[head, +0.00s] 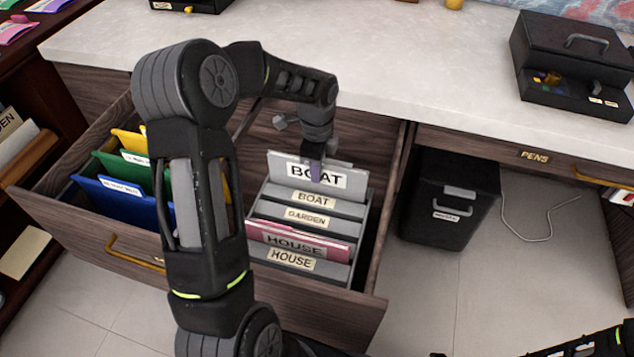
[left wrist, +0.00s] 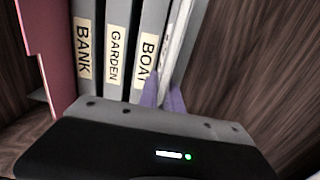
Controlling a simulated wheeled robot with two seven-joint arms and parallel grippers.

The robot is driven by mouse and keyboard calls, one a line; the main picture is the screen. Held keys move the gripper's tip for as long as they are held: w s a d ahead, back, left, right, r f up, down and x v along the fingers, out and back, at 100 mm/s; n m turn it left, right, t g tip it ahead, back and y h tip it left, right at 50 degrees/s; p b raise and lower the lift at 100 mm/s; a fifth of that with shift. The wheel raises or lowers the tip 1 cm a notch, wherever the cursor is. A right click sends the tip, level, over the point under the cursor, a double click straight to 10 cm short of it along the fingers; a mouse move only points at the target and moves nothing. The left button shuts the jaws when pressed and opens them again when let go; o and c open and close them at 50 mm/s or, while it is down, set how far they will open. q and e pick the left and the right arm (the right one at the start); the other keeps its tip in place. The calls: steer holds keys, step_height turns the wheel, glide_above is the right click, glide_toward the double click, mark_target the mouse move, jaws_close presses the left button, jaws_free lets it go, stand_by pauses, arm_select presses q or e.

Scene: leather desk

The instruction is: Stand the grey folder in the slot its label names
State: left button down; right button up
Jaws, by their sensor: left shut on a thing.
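The grey folder (head: 275,165) bears a white BOAT label. My left gripper (head: 316,172) is shut on its top edge and holds it upright. It stands directly behind the divider labelled BOAT (head: 314,199) in the grey rack (head: 366,212). Its lower part is hidden, so I cannot tell whether it rests on the rack's floor. In the left wrist view the folder (left wrist: 181,35) shows nearly edge-on between the two fingers, beside the BOAT label (left wrist: 151,50). Farther forward are dividers labelled GARDEN (head: 307,217), BANK (left wrist: 83,50) and HOUSE (head: 291,260). My right gripper is out of view.
A pink HOUSE folder (head: 285,228) stands behind the HOUSE divider. Blue (head: 113,204), green (head: 112,167) and yellow (head: 128,139) folders fill the drawer's left side. The open drawer's wooden wall (head: 384,215) runs close to the rack's right. The pale desk top (head: 400,80) lies behind.

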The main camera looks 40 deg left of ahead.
arm_select(q)
steer(key=shift+f+b, duration=0.45)
steer(key=shift+f, duration=1.75)
steer(key=shift+f, duration=0.15)
steer(key=c, duration=1.5)
jaws_free()
step_height(320, 180, up, 12)
steer(key=shift+r+p, duration=0.15)
steer(key=shift+p, duration=1)
